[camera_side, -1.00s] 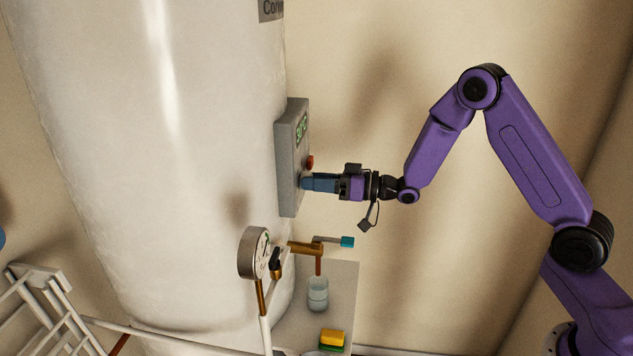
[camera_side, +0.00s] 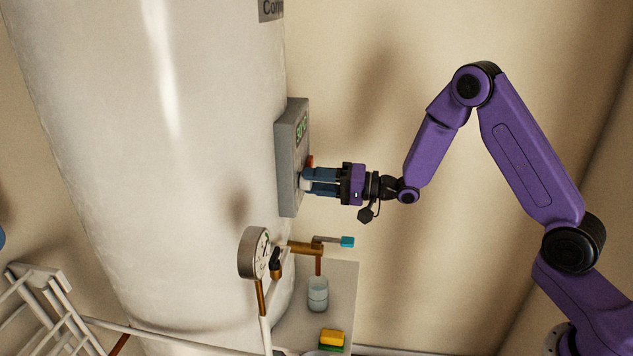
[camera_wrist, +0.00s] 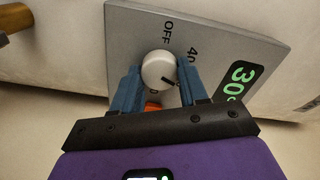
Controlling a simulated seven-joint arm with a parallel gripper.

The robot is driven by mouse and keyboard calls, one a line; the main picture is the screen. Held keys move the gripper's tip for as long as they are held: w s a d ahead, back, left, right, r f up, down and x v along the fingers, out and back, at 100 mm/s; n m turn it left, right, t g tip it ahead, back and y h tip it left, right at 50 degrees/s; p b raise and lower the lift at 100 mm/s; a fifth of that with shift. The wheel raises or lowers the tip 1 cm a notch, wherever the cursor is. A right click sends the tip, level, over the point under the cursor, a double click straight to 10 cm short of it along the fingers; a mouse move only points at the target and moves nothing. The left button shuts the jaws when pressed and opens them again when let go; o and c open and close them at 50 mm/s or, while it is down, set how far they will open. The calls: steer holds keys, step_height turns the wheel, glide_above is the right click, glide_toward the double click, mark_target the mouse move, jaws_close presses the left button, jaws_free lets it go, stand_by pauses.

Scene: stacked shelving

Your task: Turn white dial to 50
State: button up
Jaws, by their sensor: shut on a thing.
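The white dial (camera_wrist: 158,70) is on the grey control panel (camera_wrist: 122,22), between my gripper's two blue fingers in the wrist view. My gripper (camera_wrist: 160,82) is shut on the dial. The dial has a dark pointer mark at its lower right side. "OFF" and part of a "4" label show around it; the other labels are hidden or cut off. A green display (camera_wrist: 236,82) reads about 30, its end cut off by shadow and angle. In the side view my gripper (camera_side: 308,182) meets the face of the panel (camera_side: 288,165); the dial is mostly hidden there by the fingers.
An orange-red knob (camera_side: 310,161) sits on the panel right beside my fingers. The panel is fixed to a large white tank (camera_side: 130,150). Below are a round gauge (camera_side: 252,252), a teal-handled valve (camera_side: 346,242), a cup (camera_side: 317,292) and a yellow sponge (camera_side: 332,337).

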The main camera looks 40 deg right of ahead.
steer(key=shift+s+f+m, duration=0.1)
steer(key=shift+m, duration=0.5)
steer(key=o, duration=1.1)
steer(key=shift+c, duration=0.2)
steer(key=v, duration=1.7)
steer(key=shift+d, duration=0.2)
steer(key=shift+s, duration=0.1)
